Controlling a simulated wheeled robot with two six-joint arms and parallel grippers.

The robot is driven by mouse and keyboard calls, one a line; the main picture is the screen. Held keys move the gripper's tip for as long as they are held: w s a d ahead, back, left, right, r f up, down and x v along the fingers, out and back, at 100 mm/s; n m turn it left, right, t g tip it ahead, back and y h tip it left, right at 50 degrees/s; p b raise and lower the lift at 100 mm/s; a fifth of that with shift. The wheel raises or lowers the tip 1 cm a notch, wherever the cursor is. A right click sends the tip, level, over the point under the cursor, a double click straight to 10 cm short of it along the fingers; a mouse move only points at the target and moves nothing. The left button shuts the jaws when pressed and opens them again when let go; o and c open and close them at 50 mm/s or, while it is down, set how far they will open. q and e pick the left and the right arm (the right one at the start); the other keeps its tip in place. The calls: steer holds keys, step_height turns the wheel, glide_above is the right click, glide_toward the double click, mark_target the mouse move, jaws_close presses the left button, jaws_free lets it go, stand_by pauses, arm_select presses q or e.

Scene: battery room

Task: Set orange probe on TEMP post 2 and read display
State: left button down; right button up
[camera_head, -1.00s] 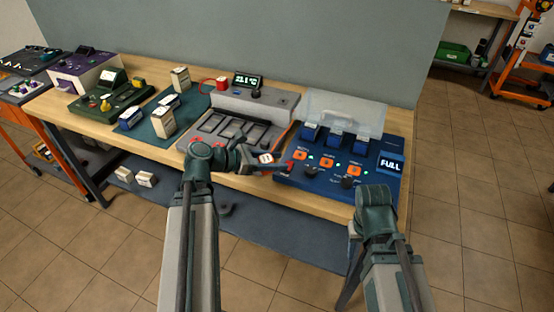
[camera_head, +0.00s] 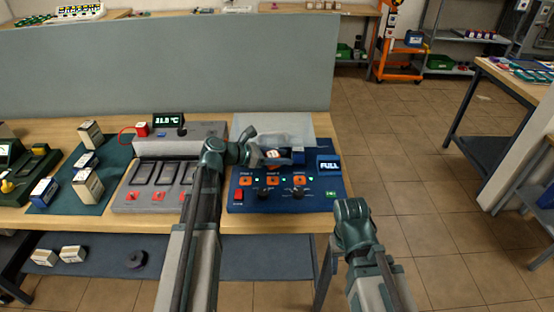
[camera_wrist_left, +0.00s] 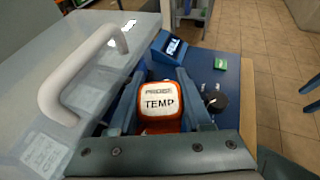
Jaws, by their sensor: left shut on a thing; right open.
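The orange probe (camera_wrist_left: 163,107) has a white cap marked PROBE TEMP. My left gripper (camera_wrist_left: 166,95) is shut on it; this gripper also shows in the head view (camera_head: 276,155), over the blue unit (camera_head: 300,202). Whether the probe touches a post is hidden. The unit has orange squares, dark knobs, green lights and a FULL screen (camera_head: 328,165). Its clear lid (camera_head: 290,125) stands raised behind my gripper. A small display (camera_head: 168,120) on the grey unit shows a °C figure, too small to read surely. My right arm is at the lower right; its gripper does not show.
The lid's grey handle (camera_wrist_left: 75,75) is close to the left of my left gripper. A grey unit (camera_head: 160,180) with several dark bays stands left of the blue unit. Boxes stand on a green mat (camera_head: 110,180). Open floor (camera_head: 430,160) lies to the right.

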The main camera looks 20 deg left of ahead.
mark_target(280, 178)
arm_select(q)
steer(key=shift+f+b, duration=2.9)
steer(key=shift+f+b, duration=0.65)
steer(key=shift+f, duration=0.05)
steer(key=c, duration=0.6)
jaws_free()
steer(key=shift+r, duration=0.1)
steer(key=shift+s+a, duration=0.1)
steer(key=shift+p+v, duration=2.15)
steer(key=shift+v, duration=3.25)
steer(key=shift+s, duration=0.1)
